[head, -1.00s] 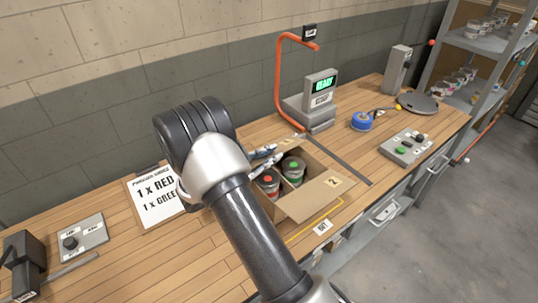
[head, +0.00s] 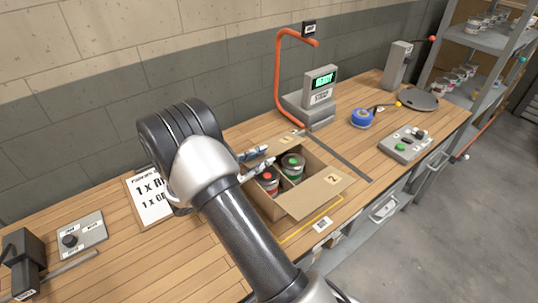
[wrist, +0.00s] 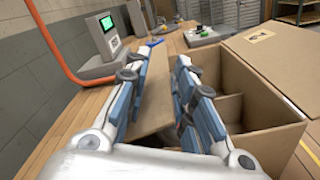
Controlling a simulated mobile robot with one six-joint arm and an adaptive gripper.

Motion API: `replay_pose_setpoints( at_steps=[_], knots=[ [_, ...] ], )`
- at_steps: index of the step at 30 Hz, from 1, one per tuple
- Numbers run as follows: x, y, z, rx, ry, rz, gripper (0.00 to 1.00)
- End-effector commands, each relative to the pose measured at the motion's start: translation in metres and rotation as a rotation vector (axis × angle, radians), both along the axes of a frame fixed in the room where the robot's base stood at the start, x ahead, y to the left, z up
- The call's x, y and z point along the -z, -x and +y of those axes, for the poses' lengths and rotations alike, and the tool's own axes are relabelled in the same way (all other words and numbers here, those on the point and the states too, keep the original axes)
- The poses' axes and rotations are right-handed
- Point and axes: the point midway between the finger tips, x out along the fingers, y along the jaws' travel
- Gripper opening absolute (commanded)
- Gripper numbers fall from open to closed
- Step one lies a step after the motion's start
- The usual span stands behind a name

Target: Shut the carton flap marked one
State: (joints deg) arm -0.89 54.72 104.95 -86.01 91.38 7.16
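An open cardboard carton (head: 262,198) stands on the bench. Its back flap (head: 287,140), with a small pale label that seems to read 1, is folded outward on the wall side. In the wrist view this flap (wrist: 154,100) shows as a brown panel in the gap between my fingers. My gripper (head: 270,154) is open over the back left of the carton. In the wrist view its two blue-padded fingers (wrist: 162,62) are apart; I cannot tell whether either touches the flap. The flap marked 2 (head: 318,192) is folded outward on the near right side.
A red-lidded can (head: 267,182) and a green-lidded can (head: 292,167) stand inside the carton. A scale-like device (head: 318,100) and an orange curved post (head: 278,85) stand behind. A button box (head: 405,145) and blue tape roll (head: 361,118) lie to the right.

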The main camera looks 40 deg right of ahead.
Motion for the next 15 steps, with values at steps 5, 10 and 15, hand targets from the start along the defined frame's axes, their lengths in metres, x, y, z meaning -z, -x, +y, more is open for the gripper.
replay_pose_setpoints(
  at_steps=[5,10,15],
  knots=[
    [0.001,-0.003,0.041,-0.004,-0.001,0.002,0.23],
    [0.001,-0.004,0.07,0.0,-0.001,0.002,0.23],
    [0.001,-0.004,0.085,0.001,-0.002,0.004,0.23]
  ],
)
